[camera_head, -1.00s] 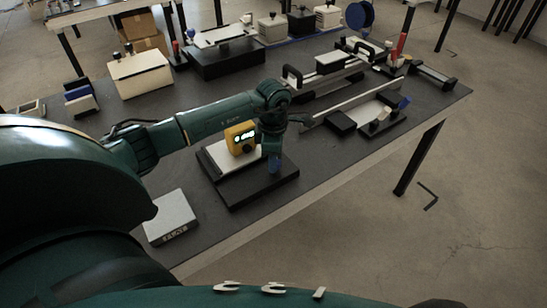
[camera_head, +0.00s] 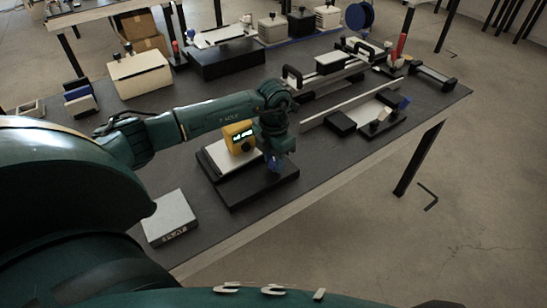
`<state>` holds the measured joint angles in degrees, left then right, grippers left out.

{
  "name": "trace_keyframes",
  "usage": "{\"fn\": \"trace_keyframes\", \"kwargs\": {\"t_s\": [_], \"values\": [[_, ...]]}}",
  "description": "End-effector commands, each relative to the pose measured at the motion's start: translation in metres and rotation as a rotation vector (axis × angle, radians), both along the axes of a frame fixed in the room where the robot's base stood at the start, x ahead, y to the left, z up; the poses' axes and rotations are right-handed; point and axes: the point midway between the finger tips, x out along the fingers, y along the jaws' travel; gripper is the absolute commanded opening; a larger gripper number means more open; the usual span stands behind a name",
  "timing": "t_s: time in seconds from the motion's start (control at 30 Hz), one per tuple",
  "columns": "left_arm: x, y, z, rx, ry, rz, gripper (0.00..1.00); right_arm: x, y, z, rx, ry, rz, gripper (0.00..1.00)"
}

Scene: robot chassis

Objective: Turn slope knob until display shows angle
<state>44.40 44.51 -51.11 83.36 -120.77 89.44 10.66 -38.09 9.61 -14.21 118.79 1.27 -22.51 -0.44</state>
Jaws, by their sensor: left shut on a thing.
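A yellow device with a lit display (camera_head: 239,137) stands on a white plate (camera_head: 228,162) on a black base (camera_head: 262,187). The lit characters are too small to read for sure. A small dark round part shows on the lower front of the device. My left gripper (camera_head: 273,164) points down just right of the device, over the black base. It is shut on a small blue part, which I take to be the slope knob; the fingers mostly hide it. My right gripper is not in view.
A grey block with lettering (camera_head: 170,218) lies on the dark table at front left. A cream box (camera_head: 140,73) and a black box (camera_head: 225,58) stand behind. Rails and a clamp-like fixture (camera_head: 343,122) lie to the right. The table's front edge is clear.

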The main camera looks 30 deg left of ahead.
Motion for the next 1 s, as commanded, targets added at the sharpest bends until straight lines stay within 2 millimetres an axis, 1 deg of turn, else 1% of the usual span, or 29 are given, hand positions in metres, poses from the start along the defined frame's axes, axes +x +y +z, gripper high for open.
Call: {"fn": "trace_keyframes", "kwargs": {"t_s": [0.23, 0.63, 0.67, 0.9, 1.0], "values": [[0.0, 0.0004, 0.0004, 0.001, 0.001, 0.045, 0.09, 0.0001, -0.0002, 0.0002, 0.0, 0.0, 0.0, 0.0], [0.0001, 0.0005, 0.0005, 0.001, 0.0, 0.048, 0.09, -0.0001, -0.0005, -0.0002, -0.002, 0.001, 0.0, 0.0], [0.0001, 0.0005, 0.0005, 0.001, 0.0, 0.048, 0.34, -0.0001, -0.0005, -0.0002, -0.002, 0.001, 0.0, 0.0], [0.0001, 0.0003, 0.0003, 0.001, 0.0, 0.047, 0.54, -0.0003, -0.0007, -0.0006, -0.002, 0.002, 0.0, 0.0], [0.0001, 0.0002, 0.0003, 0.001, 0.0, 0.047, 0.54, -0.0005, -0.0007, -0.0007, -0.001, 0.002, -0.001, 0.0]]}}
